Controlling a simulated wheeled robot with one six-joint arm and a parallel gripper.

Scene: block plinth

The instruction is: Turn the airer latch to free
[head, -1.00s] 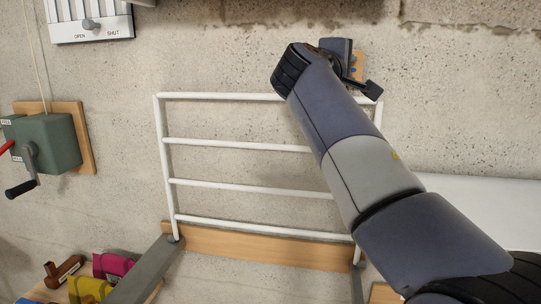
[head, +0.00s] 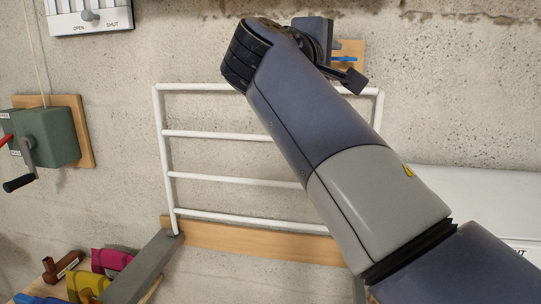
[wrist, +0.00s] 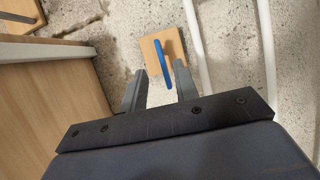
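The latch is a blue bar (wrist: 167,47) on a small wooden plate (wrist: 150,52) fixed to the concrete wall. In the head view the blue bar (head: 344,59) shows lying roughly level, partly covered by my arm. The white airer (head: 235,133) is a rack of rails upright against the wall, below and left of the latch. My gripper (wrist: 159,72) is open, its two grey fingers apart and pointing at the plate. The blue bar lies ahead between the fingers' lines; I cannot tell whether they touch it. My arm hides the airer's right part.
A green winch box (head: 50,140) with a crank is on the left wall. A white slider panel (head: 90,18) marked OPEN and SHUT is above it. Coloured blocks (head: 112,260) lie at lower left. A wooden panel (wrist: 55,95) stands close left in the wrist view.

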